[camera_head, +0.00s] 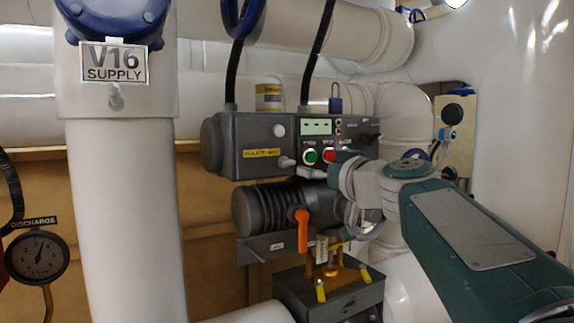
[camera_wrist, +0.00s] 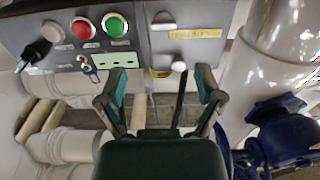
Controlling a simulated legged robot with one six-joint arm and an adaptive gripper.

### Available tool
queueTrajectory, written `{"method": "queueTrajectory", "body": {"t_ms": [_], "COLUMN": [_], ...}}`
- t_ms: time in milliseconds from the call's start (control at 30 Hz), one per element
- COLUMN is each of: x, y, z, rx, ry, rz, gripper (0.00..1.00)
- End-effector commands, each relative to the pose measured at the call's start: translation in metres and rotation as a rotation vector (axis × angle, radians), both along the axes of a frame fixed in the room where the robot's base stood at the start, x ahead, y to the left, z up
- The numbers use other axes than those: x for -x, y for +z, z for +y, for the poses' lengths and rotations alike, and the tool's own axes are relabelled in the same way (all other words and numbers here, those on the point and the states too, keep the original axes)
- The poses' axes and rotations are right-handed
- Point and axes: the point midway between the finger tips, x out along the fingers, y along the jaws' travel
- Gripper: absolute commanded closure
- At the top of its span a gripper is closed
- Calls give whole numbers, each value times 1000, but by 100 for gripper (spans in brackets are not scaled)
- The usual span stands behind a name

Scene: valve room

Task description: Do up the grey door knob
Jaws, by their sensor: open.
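The grey control box (camera_head: 225,142) carries a pale grey round knob (camera_head: 279,131) on its front, left of the green button. A small grey lever-like piece (camera_head: 288,161) sticks out below it, beside the yellow label. I cannot tell for certain which is the door knob. In the wrist view the box hangs upside down; the round knob (camera_wrist: 179,66) and the lever-like piece (camera_wrist: 163,22) both show. My gripper (camera_wrist: 160,84) is open and empty, its two fingers spread on either side of the round knob in the picture, apparently short of it. In the head view its fingers are mostly hidden.
A green button (camera_head: 310,156) and red button (camera_head: 330,156) sit right of the knob. Below are a ribbed dark motor (camera_head: 262,208) and an orange lever (camera_head: 302,228). A white pipe (camera_head: 130,210) stands left; a blue valve (camera_wrist: 282,130) shows right in the wrist view.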

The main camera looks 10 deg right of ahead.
Motion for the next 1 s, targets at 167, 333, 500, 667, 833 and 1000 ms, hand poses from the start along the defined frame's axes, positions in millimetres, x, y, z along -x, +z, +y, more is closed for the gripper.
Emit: {"method": "queueTrajectory", "body": {"t_ms": [167, 333, 500, 667, 833, 1000], "x": [-27, -57, -82, -94, -98, -97], "y": [-2, -3, -2, -2, -1, -1], "z": [10, 15, 21, 27, 29, 28], "rx": [-1, -4, -4, -3, -3, -3], "ry": [4, 3, 3, 3, 2, 2], "rz": [4, 5, 6, 4, 4, 4], "gripper": [14, 14, 14, 14, 14, 19]}}
